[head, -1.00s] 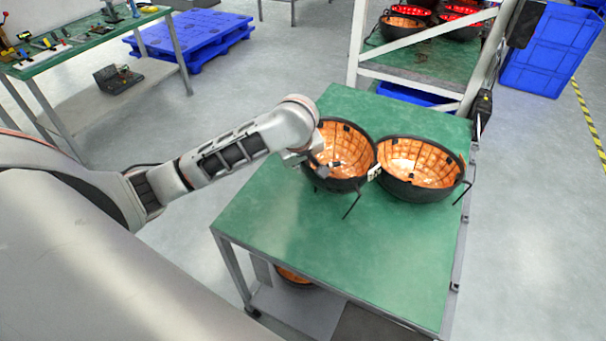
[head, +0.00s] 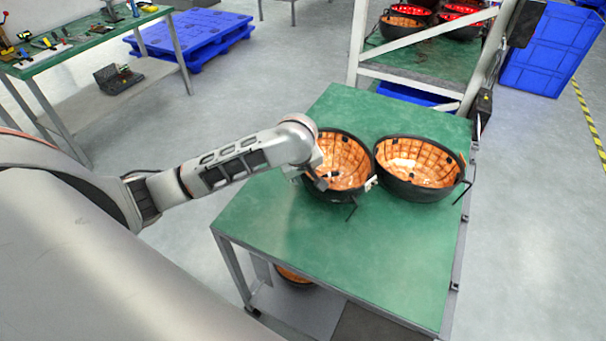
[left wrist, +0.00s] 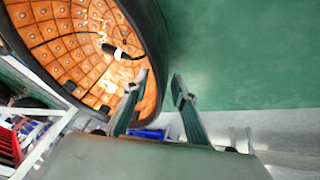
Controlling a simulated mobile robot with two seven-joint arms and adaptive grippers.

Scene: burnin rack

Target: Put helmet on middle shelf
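A black helmet with an orange lining (head: 350,157) sits open side up and tilted at the left of the green table; a second helmet (head: 420,165) is close on its right. My left gripper (head: 317,180) is at the near left rim of the first helmet. In the left wrist view the helmet (left wrist: 75,45) fills the upper left. The gripper (left wrist: 158,80) has one finger over the lining and one outside the shell, with a gap beside the outer finger. The rack shelf (head: 425,62) is at the back; which level it is, I cannot tell. My right gripper is not visible.
The green table (head: 330,260) is clear in front. Red-lit helmets (head: 460,22) stand on the rack behind a white diagonal brace (head: 425,35). A blue crate (head: 550,50) is right of the rack. Another helmet (head: 293,276) is under the table.

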